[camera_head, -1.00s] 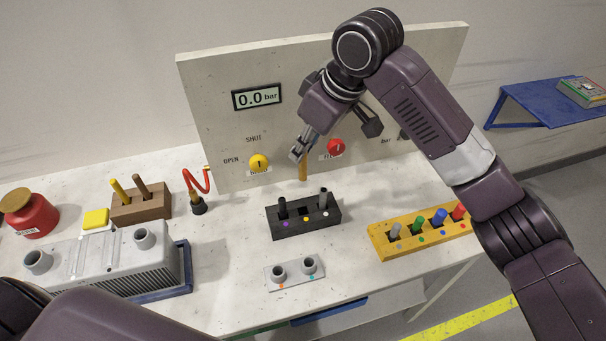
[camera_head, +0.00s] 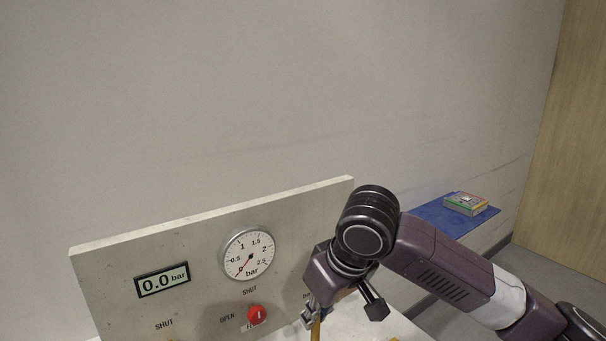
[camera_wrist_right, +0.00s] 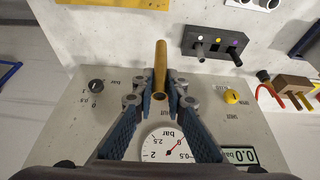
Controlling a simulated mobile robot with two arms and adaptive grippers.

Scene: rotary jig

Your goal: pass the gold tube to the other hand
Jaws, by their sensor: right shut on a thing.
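The gold tube (camera_wrist_right: 160,70) is held upright-looking between the fingers of my right gripper (camera_wrist_right: 160,98) in the right wrist view. The fingers are shut on it, and its long end sticks out beyond them. In the head view the tube (camera_head: 316,329) shows just below my right gripper (camera_head: 312,314), cut off by the bottom edge of the picture. My right gripper is in front of the panel, to the right of the red knob. My left gripper is in neither view now.
The upright panel (camera_head: 110,270) carries a pressure gauge (camera_head: 248,255), a 0.0 bar display (camera_head: 162,279) and a red knob (camera_head: 257,315). The wrist view shows a black block (camera_wrist_right: 213,47) and a wooden block (camera_wrist_right: 292,86) on the table. A blue shelf (camera_head: 425,214) is at right.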

